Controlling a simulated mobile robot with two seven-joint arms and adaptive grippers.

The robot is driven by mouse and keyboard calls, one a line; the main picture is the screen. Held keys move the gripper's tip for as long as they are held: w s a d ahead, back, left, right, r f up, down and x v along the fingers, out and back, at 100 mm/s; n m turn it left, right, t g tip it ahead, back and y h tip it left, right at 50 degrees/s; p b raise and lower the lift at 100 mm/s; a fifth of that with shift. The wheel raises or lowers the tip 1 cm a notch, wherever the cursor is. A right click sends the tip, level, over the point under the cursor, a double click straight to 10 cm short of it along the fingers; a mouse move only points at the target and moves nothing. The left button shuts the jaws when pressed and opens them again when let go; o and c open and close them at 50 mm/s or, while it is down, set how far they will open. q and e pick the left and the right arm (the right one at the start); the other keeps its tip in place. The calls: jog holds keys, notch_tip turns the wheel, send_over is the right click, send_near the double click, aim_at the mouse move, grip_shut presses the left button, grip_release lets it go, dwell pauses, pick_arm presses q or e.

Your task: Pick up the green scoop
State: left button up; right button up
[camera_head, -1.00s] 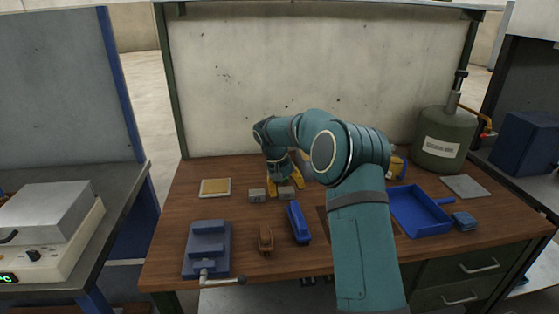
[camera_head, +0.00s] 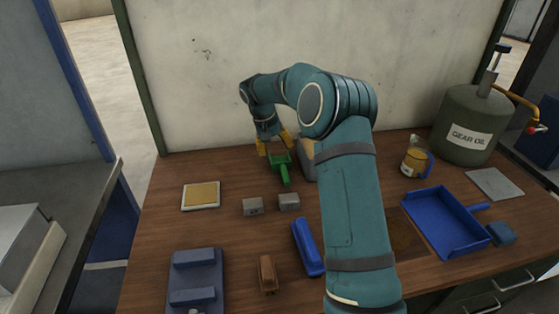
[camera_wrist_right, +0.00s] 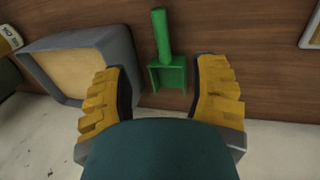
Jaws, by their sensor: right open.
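The green scoop (camera_head: 284,168) lies on the wooden bench near the back wall, its handle toward the front. My right gripper (camera_head: 274,144) is at the scoop's far end, fingers pointing down. In the right wrist view the green scoop (camera_wrist_right: 166,68) shows with its square pan between and a little beyond the two yellow fingers of my right gripper (camera_wrist_right: 164,98). The fingers are open, with gaps on both sides of the pan. Whether the fingertips are down at the scoop's height is hard to tell. My left gripper is not in view.
A grey-framed box (camera_wrist_right: 78,64) stands close beside the scoop, near one finger. Two small grey blocks (camera_head: 253,207), a blue holder (camera_head: 308,247) and a brown brush-like item (camera_head: 267,273) lie in front. A blue tray (camera_head: 445,222) and gear oil can (camera_head: 464,128) stand right.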

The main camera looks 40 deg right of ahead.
aim_at(285, 176)
jog(key=b+x, duration=0.2)
jog(key=x, duration=1.1)
jog(key=shift+s+f, duration=0.1)
jog(key=shift+f, duration=0.25)
jog(key=shift+r, duration=0.1)
grip_shut()
